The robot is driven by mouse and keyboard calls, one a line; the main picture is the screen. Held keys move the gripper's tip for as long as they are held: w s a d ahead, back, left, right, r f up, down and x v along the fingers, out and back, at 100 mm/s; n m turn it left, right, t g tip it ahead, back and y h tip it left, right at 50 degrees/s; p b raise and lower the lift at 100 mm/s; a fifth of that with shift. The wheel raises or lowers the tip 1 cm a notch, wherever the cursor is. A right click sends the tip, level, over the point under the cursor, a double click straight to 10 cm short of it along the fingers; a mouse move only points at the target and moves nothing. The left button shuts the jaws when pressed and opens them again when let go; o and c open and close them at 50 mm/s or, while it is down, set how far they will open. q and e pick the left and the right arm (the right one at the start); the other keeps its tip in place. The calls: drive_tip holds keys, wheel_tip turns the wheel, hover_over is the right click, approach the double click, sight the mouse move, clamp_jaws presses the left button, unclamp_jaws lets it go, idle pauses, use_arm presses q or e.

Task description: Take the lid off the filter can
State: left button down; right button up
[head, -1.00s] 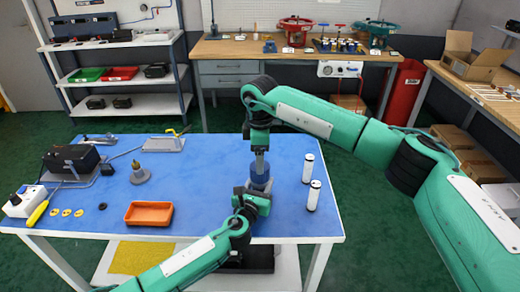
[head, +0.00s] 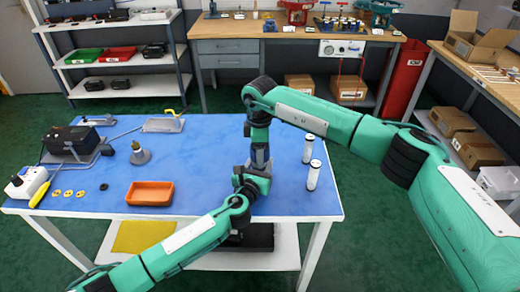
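The filter can is almost wholly hidden behind my two grippers at the right middle of the blue table (head: 205,160); I cannot make out its lid. My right gripper (head: 260,158) points straight down from above at that spot. My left gripper (head: 250,178) reaches in from the front left, low, just in front of the right one. The fingers of both are too small and covered to show whether they are open or shut. Two white cylinders with dark ends, like filter cartridges, stand upright to the right: a far one (head: 308,149) and a near one (head: 314,176).
An orange tray (head: 149,193) lies at the front. A brass-topped grey fitting (head: 140,154) stands behind it. Yellow rings (head: 68,193), a white box (head: 25,183) and a black device (head: 70,142) are at the left. Blue tabletop is free between the fitting and my grippers.

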drive_tip(key=n, duration=0.6)
drive_tip(key=shift+n, duration=0.3)
drive_tip(key=n, duration=0.7)
drive_tip(key=shift+r+n, duration=0.1)
drive_tip(key=shift+n, duration=0.3)
drive_tip(key=n, duration=2)
drive_tip(key=shift+n, duration=0.3)
drive_tip(key=n, duration=1.2)
drive_tip(key=shift+r+n, duration=0.1)
drive_tip(key=shift+n, duration=0.2)
drive_tip(key=n, duration=0.6)
drive_tip(key=shift+r, duration=0.2)
